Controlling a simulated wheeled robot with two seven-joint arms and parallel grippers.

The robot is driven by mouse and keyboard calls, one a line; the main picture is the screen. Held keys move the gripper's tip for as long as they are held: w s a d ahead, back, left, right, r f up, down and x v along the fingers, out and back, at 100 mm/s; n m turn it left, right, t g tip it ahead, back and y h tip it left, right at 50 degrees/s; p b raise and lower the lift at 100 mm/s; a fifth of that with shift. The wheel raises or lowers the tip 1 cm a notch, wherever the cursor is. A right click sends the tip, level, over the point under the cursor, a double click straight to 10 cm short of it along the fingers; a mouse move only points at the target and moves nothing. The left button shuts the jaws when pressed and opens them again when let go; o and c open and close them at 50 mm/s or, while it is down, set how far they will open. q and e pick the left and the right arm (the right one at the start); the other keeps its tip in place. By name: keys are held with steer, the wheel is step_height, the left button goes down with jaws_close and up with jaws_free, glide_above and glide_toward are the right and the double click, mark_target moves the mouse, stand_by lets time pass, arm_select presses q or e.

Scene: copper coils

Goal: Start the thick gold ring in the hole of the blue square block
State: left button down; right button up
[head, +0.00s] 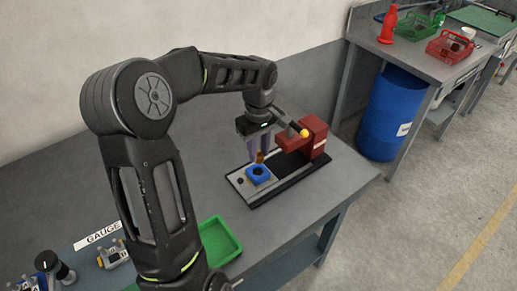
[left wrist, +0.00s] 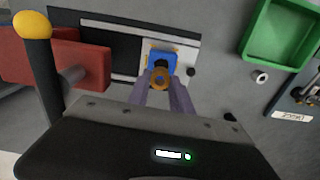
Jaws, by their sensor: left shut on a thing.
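The blue square block (head: 259,175) sits on the light plate of a black-based fixture on the table; its dark round hole faces up. It also shows in the left wrist view (left wrist: 163,58). My left gripper (head: 259,154) points down just above the block and is shut on the thick gold ring (left wrist: 159,79). The ring (head: 260,157) is between the fingertips, close over the block. In the left wrist view it overlaps the near part of the block, with the dark hole partly showing beyond it. I cannot tell whether ring and block touch. My right gripper is not in view.
The fixture's red press (head: 313,137), with a yellow-knobbed lever (head: 304,133), stands right beside my left gripper. A green tray (head: 219,241) lies nearer on the table. A small pale ring (left wrist: 261,77) lies on the table. The table's right part is clear.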

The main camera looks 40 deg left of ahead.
mark_target(258, 155)
arm_select(q)
steer(key=shift+s+a, duration=0.1)
steer(key=shift+s, duration=0.05)
steer(key=shift+f, duration=0.1)
steer(key=shift+f+b, duration=1.25)
steer(key=shift+f, duration=0.6)
steer(key=shift+r, duration=0.15)
steer(key=shift+f+b, duration=1)
steer(key=shift+b, duration=0.1)
stand_by(1.3)
stand_by(0.3)
